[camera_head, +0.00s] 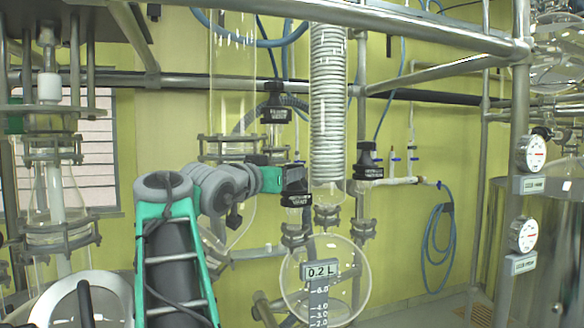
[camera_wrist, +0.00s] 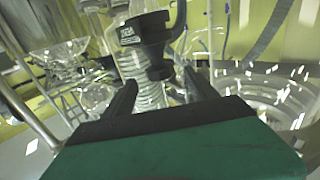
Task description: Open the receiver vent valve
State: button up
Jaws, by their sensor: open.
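My gripper (camera_head: 293,180) reaches in from the left at the middle of the head view. It also shows in the wrist view (camera_wrist: 161,88), with its dark fingers apart. A black valve knob with a small label (camera_wrist: 150,36) is ahead of and between the fingers in the wrist view. I cannot tell whether they touch it. In the head view a black labelled knob (camera_head: 295,199) sits right at the fingertips, partly hidden. The round glass receiver (camera_head: 345,270) with a 0.2 L display hangs just below. The labels are too small to read, so I cannot confirm the vent valve.
Other black labelled knobs stand at the upper left (camera_head: 275,107) and right (camera_head: 368,166) of the gripper. A coiled glass condenser (camera_head: 328,100) rises close behind. Steel rails (camera_head: 400,25) cross above. Two gauges (camera_head: 530,153) and a blue hose (camera_head: 437,240) are farther right.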

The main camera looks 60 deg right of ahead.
jog(key=d, duration=0.2)
jog(key=d+p, duration=0.1)
jog(key=d, duration=0.2)
jog(key=shift+s+d+r, duration=0.15)
jog(key=shift+d, duration=0.7)
jog(key=shift+c, duration=0.5)
jog(key=c, duration=1.3)
jog(key=shift+f+n+t+b, duration=0.25)
jog(key=shift+n+t+b, duration=0.1)
jog(key=shift+t, duration=0.15)
